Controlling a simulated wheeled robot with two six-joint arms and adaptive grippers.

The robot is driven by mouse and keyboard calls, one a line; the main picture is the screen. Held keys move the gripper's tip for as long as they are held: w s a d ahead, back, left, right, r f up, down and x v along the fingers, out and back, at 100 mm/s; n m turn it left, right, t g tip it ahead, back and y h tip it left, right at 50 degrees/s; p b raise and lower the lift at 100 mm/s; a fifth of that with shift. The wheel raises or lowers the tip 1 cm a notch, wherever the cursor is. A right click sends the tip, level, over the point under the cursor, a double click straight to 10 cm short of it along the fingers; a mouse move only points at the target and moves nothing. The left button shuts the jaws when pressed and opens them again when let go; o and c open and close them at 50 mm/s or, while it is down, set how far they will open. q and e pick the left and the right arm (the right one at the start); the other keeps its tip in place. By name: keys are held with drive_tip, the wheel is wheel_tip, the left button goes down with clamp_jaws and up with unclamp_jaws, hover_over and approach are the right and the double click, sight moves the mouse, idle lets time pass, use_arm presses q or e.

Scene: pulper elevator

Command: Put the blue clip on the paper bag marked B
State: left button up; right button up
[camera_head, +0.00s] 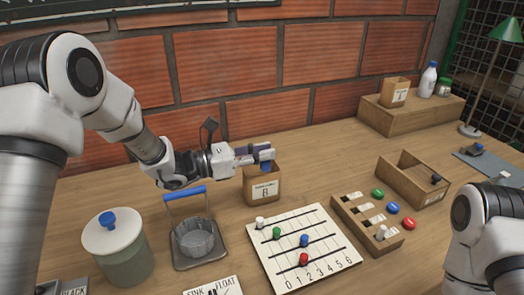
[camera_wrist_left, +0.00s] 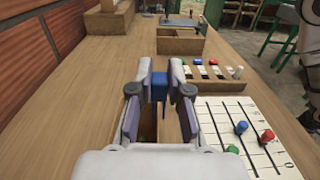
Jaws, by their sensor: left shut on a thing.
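The paper bag marked B (camera_head: 264,190) stands open and upright on the table, right of the blue-handled press. My left gripper (camera_head: 264,157) is over the bag's top and shut on the blue clip (camera_head: 267,167). In the left wrist view the blue clip (camera_wrist_left: 159,87) hangs between the fingertips (camera_wrist_left: 160,80), over the bag's opening (camera_wrist_left: 149,125). I cannot tell whether the clip touches the bag's rim; the fingers hide part of it. My right arm shows at the lower right of the head view, but its gripper does not.
The blue-handled press (camera_head: 197,240) and a lidded jar (camera_head: 115,245) stand left of the bag. A numbered board with pegs (camera_head: 262,244) lies in front. A slotted tray (camera_head: 352,222) and open box (camera_head: 405,184) are to the right. Another bag (camera_head: 395,92) stands on a wooden block (camera_head: 425,117).

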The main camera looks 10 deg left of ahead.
sight(262, 166)
use_arm(q)
drive_tip(key=shift+f+b, duration=1.6)
drive_tip(key=shift+f, duration=0.45)
drive_tip(key=o, duration=0.8)
drive_tip(key=v, duration=0.7)
drive_tip(key=shift+s+a, duration=0.1)
drive_tip(key=shift+a, duration=0.1)
